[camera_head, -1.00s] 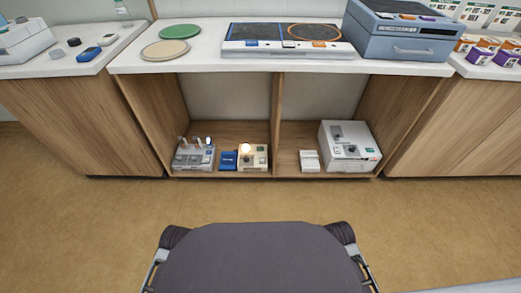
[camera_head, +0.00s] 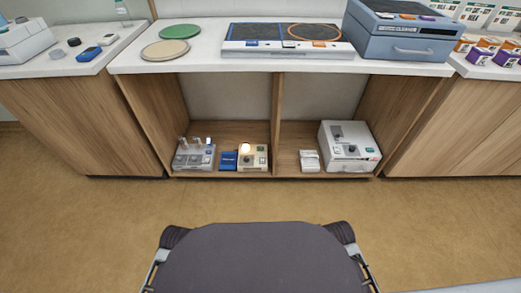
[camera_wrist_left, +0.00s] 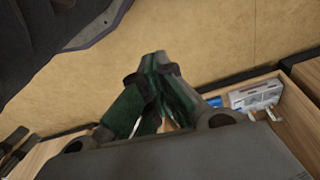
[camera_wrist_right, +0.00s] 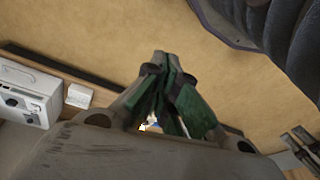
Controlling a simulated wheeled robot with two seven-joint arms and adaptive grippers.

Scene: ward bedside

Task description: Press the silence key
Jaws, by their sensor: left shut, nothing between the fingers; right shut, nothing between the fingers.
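A small beige box (camera_head: 250,164) with a glowing lamp (camera_head: 245,148) on top stands on the low shelf, left of the middle divider. Small dark and green keys or knobs show on its right side; I cannot read which one is the silence key. A blue block (camera_head: 228,161) is just left of it. My left gripper (camera_wrist_left: 158,60) is shut and empty in the left wrist view, over the floor with the shelf at right. My right gripper (camera_wrist_right: 166,60) is shut and empty in the right wrist view. Neither gripper shows in the head view.
A grey unit with upright pegs (camera_head: 194,156) stands left on the low shelf. A small white box (camera_head: 309,161) and a larger white device (camera_head: 349,146) are right of the divider (camera_head: 277,110). The white counter (camera_head: 205,63) overhangs the shelf. The floor (camera_head: 265,205) in front is clear.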

